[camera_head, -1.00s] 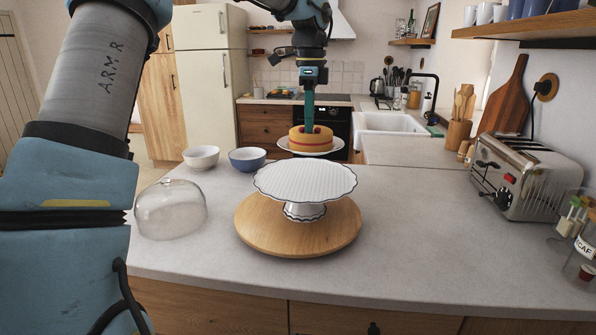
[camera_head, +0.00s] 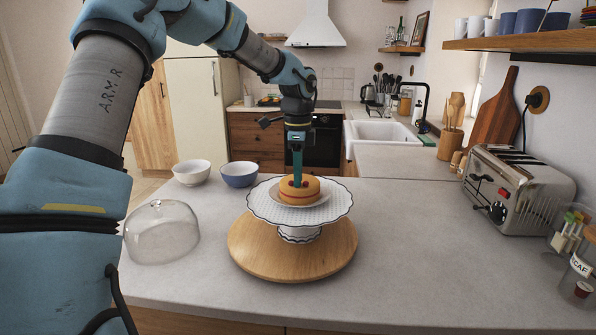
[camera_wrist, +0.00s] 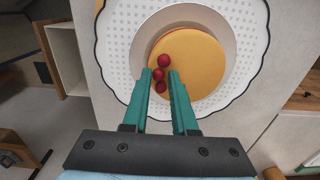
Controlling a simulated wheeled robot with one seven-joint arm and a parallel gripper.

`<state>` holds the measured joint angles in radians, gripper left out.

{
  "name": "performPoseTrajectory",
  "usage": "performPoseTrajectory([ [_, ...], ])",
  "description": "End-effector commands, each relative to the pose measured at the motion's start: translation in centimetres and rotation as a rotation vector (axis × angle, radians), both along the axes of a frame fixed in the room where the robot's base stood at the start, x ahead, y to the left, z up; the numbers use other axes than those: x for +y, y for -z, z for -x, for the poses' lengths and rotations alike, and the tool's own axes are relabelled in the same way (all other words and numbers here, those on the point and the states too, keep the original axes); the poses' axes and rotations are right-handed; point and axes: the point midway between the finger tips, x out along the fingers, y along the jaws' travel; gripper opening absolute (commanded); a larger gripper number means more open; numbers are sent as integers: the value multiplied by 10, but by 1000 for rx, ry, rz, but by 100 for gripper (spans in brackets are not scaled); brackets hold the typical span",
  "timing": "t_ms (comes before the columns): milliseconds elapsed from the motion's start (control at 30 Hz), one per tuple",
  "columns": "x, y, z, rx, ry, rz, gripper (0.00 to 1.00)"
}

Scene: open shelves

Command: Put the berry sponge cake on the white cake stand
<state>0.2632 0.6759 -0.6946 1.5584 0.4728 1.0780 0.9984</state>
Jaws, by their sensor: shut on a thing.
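The berry sponge cake (camera_head: 311,191), a round golden cake with a red layer and red berries on top, sits on a pale plate (camera_head: 277,197). The white cake stand (camera_head: 336,205) has a dark scalloped rim. The cake and plate are over the middle of its top. I cannot tell whether the plate touches the stand. My gripper (camera_head: 298,180) points down, shut on the cake at its berries. The wrist view shows the fingers (camera_wrist: 165,78) on either side of the berries, the cake (camera_wrist: 203,62) and plate (camera_wrist: 145,38) over the dotted stand top (camera_wrist: 118,45).
The stand is on a round wooden board (camera_head: 255,262) on the grey counter. A glass dome (camera_head: 162,235) is to its left, a white bowl (camera_head: 191,173) and a blue bowl (camera_head: 240,175) behind. A toaster (camera_head: 518,190) is at the right.

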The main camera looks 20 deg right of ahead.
Motion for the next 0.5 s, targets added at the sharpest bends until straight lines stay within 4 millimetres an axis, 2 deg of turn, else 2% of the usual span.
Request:
performPoseTrajectory([
  [300, -1, 2, 0, -3, 0, 1, 0],
  [333, 0, 2, 0, -1, 0, 0, 29],
  [500, 0, 2, 0, -1, 0, 0, 48],
])
